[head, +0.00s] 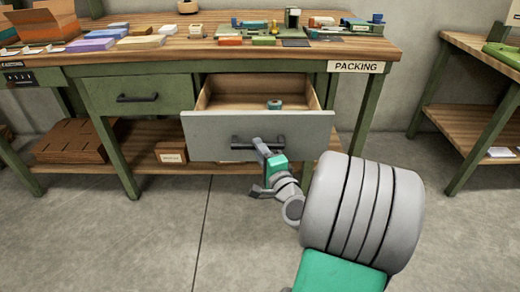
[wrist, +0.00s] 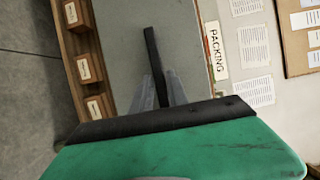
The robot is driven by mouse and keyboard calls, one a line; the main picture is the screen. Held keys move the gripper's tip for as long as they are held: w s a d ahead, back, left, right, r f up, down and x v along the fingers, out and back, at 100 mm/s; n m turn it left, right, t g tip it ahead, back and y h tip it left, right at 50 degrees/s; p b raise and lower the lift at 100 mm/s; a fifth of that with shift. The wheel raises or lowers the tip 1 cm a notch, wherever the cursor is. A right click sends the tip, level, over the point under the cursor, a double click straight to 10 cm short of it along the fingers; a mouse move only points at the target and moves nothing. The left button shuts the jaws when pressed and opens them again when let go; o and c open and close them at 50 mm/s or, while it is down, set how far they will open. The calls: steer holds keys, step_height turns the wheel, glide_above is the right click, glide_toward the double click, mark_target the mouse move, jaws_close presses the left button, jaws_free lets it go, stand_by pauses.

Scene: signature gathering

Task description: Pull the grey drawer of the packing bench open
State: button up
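The grey drawer (head: 215,128) of the packing bench (head: 180,50) stands well out from the bench, its wooden inside visible from above. A small teal roll (head: 274,104) lies in it. Its dark bar handle (head: 243,141) is on the grey front; the handle also shows in the wrist view (wrist: 151,48). My gripper (head: 264,148) is at the right part of the handle. In the wrist view the two grey fingers (wrist: 160,88) lie on either side of the bar and appear closed on it. The exact contact is partly hidden.
A shut green drawer (head: 110,96) is left of the grey one. Cardboard stock (head: 75,141) and a small box (head: 171,152) sit on the lower shelf. Another bench (head: 470,120) stands at the right. The floor in front is clear.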

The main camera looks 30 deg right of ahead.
steer(key=o, duration=0.3)
steer(key=s+a, duration=0.1)
steer(key=s, duration=0.6)
steer(key=shift+s, duration=0.4)
